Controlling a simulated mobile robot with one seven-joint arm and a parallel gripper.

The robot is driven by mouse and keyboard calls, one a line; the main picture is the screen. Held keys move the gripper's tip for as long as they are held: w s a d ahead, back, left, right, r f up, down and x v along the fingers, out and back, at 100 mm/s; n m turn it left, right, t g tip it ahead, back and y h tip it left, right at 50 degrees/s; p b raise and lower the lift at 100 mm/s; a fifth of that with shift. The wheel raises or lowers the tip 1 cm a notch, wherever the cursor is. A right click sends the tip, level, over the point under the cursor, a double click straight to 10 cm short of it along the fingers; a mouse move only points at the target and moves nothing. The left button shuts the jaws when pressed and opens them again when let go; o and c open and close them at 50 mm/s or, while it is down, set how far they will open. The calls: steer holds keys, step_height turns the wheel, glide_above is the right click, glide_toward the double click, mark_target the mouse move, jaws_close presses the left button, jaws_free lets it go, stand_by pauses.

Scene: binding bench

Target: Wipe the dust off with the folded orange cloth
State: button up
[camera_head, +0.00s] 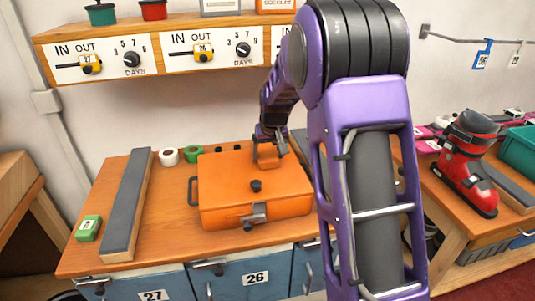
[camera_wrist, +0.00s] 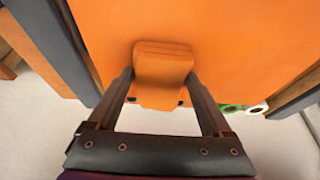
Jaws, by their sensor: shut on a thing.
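My gripper (camera_head: 268,140) is over the back right part of an orange case (camera_head: 235,185) on the bench. It is shut on the folded orange cloth (camera_head: 267,156). In the wrist view the cloth (camera_wrist: 163,68) is between the two fingertips of my gripper (camera_wrist: 160,78), with an orange surface behind it. I cannot tell whether the cloth touches the case lid or hangs just above it. The case has dark knobs on top, a latch in front and a dark handle on its left side. No dust can be made out in either view.
A long grey-topped board (camera_head: 127,205) and a green box (camera_head: 88,228) lie left of the case. A white roll (camera_head: 168,156) and green roll (camera_head: 193,153) sit behind it. A shelf (camera_head: 165,45) hangs above. A red boot (camera_head: 468,165) stands on the right bench.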

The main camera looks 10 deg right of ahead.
mark_target(265, 153)
steer(key=r, duration=0.1)
steer(key=r+p, duration=0.1)
steer(key=r, duration=0.1)
steer(key=shift+a+r, duration=0.1)
steer(key=shift+a, duration=0.2)
step_height(265, 153, up, 2)
steer(key=shift+r+p, duration=0.15)
steer(key=shift+p, duration=0.55)
steer(key=shift+r, duration=1.15)
steer(key=o, duration=0.6)
steer(key=c, duration=0.6)
steer(key=shift+o, duration=0.2)
